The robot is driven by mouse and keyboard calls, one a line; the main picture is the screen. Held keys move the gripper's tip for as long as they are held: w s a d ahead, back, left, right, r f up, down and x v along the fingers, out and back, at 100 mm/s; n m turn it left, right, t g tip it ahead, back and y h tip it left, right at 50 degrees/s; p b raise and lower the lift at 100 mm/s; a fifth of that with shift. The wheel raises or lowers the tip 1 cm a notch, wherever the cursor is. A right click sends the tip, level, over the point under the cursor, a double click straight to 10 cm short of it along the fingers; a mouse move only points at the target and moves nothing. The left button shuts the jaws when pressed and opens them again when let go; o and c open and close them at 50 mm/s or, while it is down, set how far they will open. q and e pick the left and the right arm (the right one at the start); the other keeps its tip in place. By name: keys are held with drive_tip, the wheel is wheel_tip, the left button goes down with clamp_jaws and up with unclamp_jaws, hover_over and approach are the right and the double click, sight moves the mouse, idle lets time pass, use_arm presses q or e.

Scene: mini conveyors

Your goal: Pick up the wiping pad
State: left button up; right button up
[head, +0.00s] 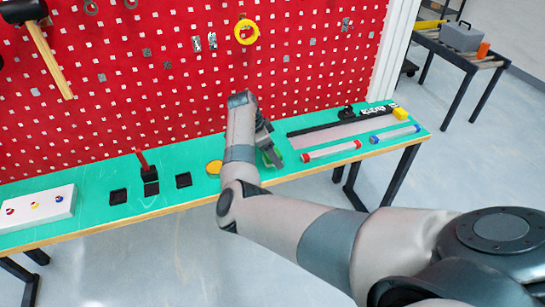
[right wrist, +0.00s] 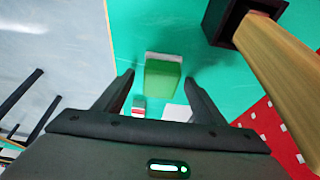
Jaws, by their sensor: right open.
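The wiping pad (right wrist: 163,77), a green block with a pale grey-white layer along one edge, lies on the green bench top in the right wrist view. My right gripper (right wrist: 159,80) is open, with its two dark fingers on either side of the pad in that view; I cannot tell whether they touch it. In the head view my right gripper (head: 270,152) is low over the bench, and the arm hides most of what is around it. My left gripper is not in view.
A black holder (right wrist: 222,24) with a wooden handle (right wrist: 280,65) stands close to the right gripper. A red-ended tube (head: 331,151), a blue-ended tube (head: 395,134) and a black bar (head: 330,127) lie to the right. A red pegboard (head: 180,100) rises behind the bench.

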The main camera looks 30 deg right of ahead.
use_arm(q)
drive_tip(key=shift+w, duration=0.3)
use_arm(e)
drive_tip(key=c, duration=1.2)
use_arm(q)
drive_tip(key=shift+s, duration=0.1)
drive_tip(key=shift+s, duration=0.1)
use_arm(e)
drive_tip(key=shift+r, duration=0.1)
